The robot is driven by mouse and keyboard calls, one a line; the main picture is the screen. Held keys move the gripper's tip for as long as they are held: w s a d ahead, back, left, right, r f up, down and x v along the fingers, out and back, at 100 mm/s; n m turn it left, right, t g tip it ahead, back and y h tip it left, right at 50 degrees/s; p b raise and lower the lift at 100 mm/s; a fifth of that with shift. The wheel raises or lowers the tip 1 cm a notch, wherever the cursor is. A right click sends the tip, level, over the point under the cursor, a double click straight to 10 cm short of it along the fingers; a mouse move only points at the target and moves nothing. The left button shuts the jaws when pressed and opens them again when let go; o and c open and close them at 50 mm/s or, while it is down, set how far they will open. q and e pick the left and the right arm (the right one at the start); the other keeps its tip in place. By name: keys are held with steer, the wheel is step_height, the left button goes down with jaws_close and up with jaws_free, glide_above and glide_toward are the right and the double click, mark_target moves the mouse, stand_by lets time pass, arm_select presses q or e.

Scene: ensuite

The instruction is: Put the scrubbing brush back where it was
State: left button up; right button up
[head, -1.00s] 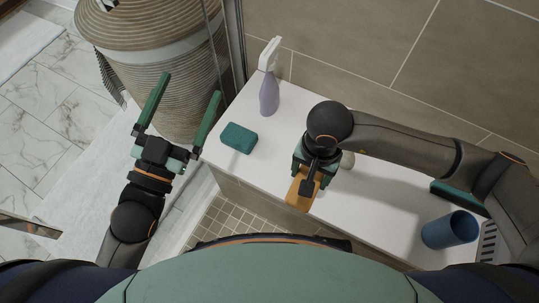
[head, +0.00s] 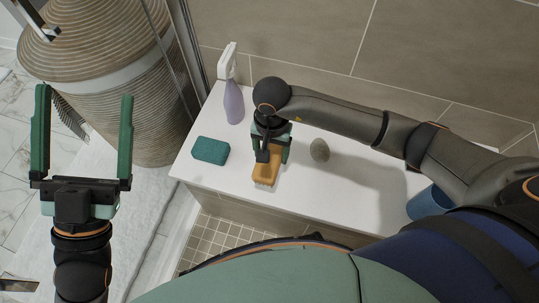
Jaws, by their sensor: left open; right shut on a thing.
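The scrubbing brush (head: 266,168) has an orange-brown wooden back and pale bristles at its near end. My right gripper (head: 270,152) is shut on it from above, over the white bench. The brush is at or just above the bench top; I cannot tell whether it touches. It lies between a green sponge (head: 210,150) on the left and a grey-green stone (head: 319,150) on the right. My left gripper (head: 84,125) is open and empty, over the floor and in front of the large basket at the left.
The white bench (head: 330,200) runs along a tiled wall. A purple spray bottle (head: 233,100) stands at its back left and a blue cup (head: 430,203) at its right. A woven basket (head: 110,70) stands left of the bench. Bare bench lies right of the stone.

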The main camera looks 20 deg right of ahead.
steer(key=shift+w+d+f+b, duration=0.15)
steer(key=shift+w+f+b, duration=0.15)
steer(key=shift+w+f, duration=0.85)
steer(key=shift+f, duration=0.3)
steer(key=shift+w+d+f+b, duration=0.1)
steer(key=shift+w+f+b, duration=0.2)
steer(key=shift+f, duration=0.05)
arm_select(q)
steer(key=shift+s+d+r+m+h+b, duration=0.2)
steer(key=shift+s+m+h+b, duration=0.1)
steer(key=shift+s+m+h, duration=0.35)
steer(key=shift+s+d+r+m+h+b, duration=0.15)
steer(key=shift+s+m+h+b, duration=0.1)
steer(key=shift+s+m+h, duration=0.45)
arm_select(e)
steer(key=shift+w+f, duration=0.15)
steer(key=shift+f, duration=1.45)
arm_select(q)
steer(key=shift+w+a+n, duration=0.1)
steer(key=shift+n, duration=0.15)
arm_select(e)
steer(key=shift+f, duration=0.15)
steer(key=o, duration=1.3)
arm_select(q)
steer(key=shift+f, duration=0.15)
